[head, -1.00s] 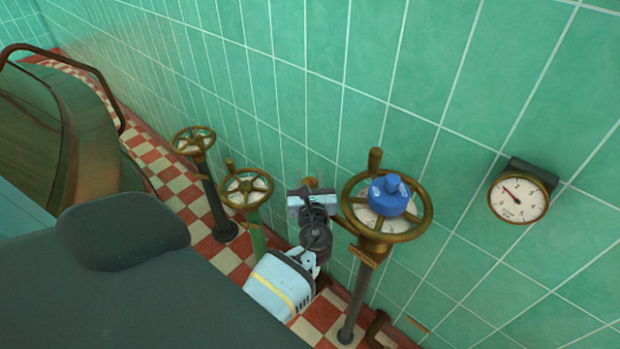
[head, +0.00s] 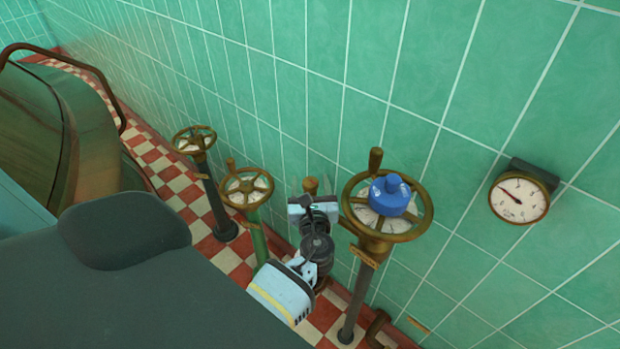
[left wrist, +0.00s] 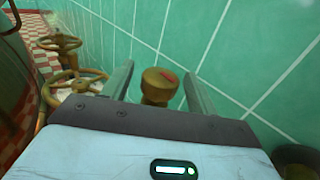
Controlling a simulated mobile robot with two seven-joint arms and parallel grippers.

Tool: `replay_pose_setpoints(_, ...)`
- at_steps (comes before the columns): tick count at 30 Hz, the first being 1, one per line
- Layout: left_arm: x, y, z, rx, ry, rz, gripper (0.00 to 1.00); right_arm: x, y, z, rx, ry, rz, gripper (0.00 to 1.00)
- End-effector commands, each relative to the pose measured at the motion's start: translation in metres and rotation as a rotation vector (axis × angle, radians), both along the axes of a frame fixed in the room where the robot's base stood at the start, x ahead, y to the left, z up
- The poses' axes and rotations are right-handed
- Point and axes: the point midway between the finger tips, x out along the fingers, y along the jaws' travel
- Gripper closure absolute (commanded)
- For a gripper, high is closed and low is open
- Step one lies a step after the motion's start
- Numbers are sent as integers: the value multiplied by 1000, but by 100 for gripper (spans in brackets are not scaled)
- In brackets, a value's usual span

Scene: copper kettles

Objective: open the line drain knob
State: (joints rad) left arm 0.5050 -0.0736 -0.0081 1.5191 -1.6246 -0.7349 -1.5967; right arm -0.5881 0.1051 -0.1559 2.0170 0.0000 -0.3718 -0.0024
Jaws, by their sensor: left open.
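A small brass knob with a red mark on its top (left wrist: 160,84), likely the line drain knob, stands between the two fingers of my left gripper (left wrist: 160,90) in the left wrist view. The fingers are apart, one on each side of the knob, with gaps visible. In the head view my left gripper (head: 314,212) is beside the large handwheel, and the top of the brass knob (head: 310,185) shows just behind it. The lower part of the knob is hidden by the gripper. My right gripper is not in view.
A large brass handwheel with a blue cap (head: 390,196) stands close to the right of my left gripper. Two smaller handwheels (head: 246,188) (head: 194,140) stand to the left. A pressure gauge (head: 519,198) is on the green tiled wall. A copper vessel (head: 70,150) is at left.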

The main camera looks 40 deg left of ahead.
Motion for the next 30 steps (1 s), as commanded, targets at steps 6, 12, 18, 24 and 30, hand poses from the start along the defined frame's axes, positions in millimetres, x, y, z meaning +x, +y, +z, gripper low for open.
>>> replay_pose_setpoints(6,-27,-24,-1,-2,2,-2,41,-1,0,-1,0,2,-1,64)
replay_pose_setpoints(12,-40,-35,0,0,1,0,41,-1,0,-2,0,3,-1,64)
replay_pose_setpoints(18,-41,-37,0,0,0,0,41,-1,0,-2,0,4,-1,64)
replay_pose_setpoints(24,-41,-36,0,0,0,0,41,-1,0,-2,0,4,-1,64)
replay_pose_setpoints(30,-41,-36,0,0,0,0,41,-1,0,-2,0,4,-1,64)
